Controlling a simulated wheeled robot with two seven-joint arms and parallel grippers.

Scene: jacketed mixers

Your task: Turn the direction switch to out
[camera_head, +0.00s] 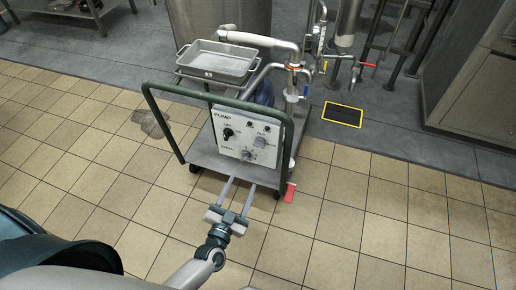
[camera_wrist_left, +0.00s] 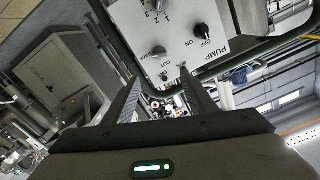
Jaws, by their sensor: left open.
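The white pump control panel (camera_head: 240,137) stands on a cart and faces me. The direction switch (camera_head: 260,142), a grey knob beside the "OUT" label, is on the panel's right side. In the left wrist view the panel appears upside down, with the direction switch (camera_wrist_left: 157,52) just beyond the finger tips. Its exact pointing direction is too small to tell. My left gripper (camera_head: 240,184) is open and empty, its two fingers apart, in front of and below the panel in the head view. It also shows in the left wrist view (camera_wrist_left: 162,82). My right gripper is not in view.
A black on/off knob (camera_head: 228,133) and a speed knob (camera_head: 247,155) share the panel. A dark green cart handle (camera_head: 222,101) arches around it. A metal tray (camera_head: 216,62) and pipework (camera_head: 292,80) stand behind. Tiled floor (camera_head: 380,215) is clear at the right.

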